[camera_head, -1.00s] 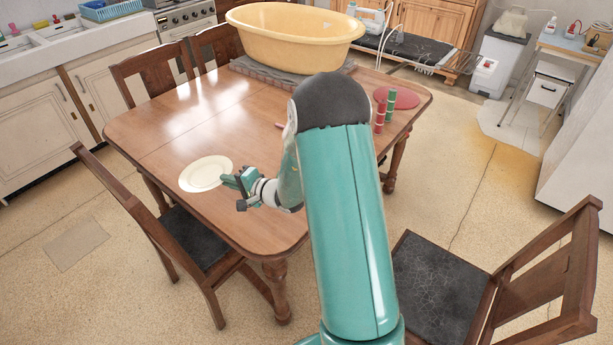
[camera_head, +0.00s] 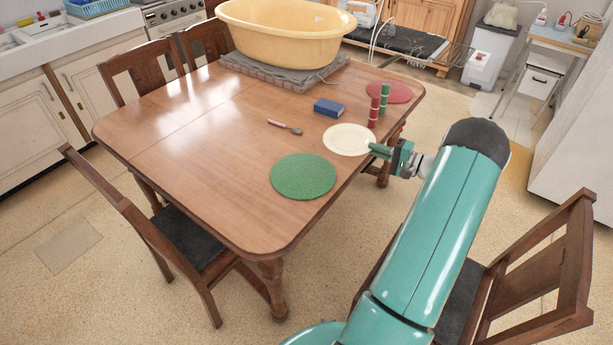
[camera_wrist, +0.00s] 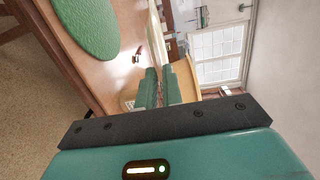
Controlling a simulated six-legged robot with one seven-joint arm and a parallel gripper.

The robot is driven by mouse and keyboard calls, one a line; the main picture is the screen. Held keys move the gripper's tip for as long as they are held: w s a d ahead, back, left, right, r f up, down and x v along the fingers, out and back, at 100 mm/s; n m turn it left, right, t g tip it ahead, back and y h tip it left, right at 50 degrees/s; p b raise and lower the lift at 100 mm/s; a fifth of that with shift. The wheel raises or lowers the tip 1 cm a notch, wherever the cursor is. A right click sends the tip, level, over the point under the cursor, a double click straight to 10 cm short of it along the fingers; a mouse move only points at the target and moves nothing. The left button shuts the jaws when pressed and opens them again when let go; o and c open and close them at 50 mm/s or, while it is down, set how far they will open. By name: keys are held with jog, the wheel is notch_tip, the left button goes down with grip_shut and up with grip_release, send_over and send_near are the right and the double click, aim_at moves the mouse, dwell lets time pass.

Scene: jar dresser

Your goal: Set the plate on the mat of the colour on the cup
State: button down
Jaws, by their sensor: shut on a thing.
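The cream plate (camera_head: 346,139) is gripped at its right rim by my gripper (camera_head: 377,150), near the table's right side. In the wrist view my gripper's fingers (camera_wrist: 158,88) are shut on the plate (camera_wrist: 156,35), seen edge-on. The green round mat (camera_head: 303,177) lies bare, nearer the front; it also shows in the wrist view (camera_wrist: 88,25). The red round mat (camera_head: 392,92) lies at the far right corner. I cannot make out a cup for certain. The plate appears held above the table; its exact height is unclear.
A red banded cylinder (camera_head: 373,112) and a green one (camera_head: 384,98) stand beside the red mat. A blue box (camera_head: 328,108) and a spoon (camera_head: 284,127) lie mid-table. A big yellow tub (camera_head: 283,37) stands at the back. Chairs surround the table; its left half is clear.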

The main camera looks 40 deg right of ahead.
jog(key=shift+s+a+f, duration=0.1)
jog(key=shift+a+f, duration=0.1)
jog(key=shift+a, duration=0.1)
send_over(337, 195)
jog(key=s, duration=0.1)
notch_tip(337, 195, down, 9)
jog(key=f, duration=0.2)
jog(key=a+f, duration=0.1)
jog(key=shift+s+a+f, duration=0.15)
jog(key=shift+a+f, duration=0.05)
jog(key=shift+f, duration=0.15)
jog(key=c, duration=1.8)
grip_release()
jog(key=shift+c, duration=0.2)
jog(key=shift+o, duration=0.2)
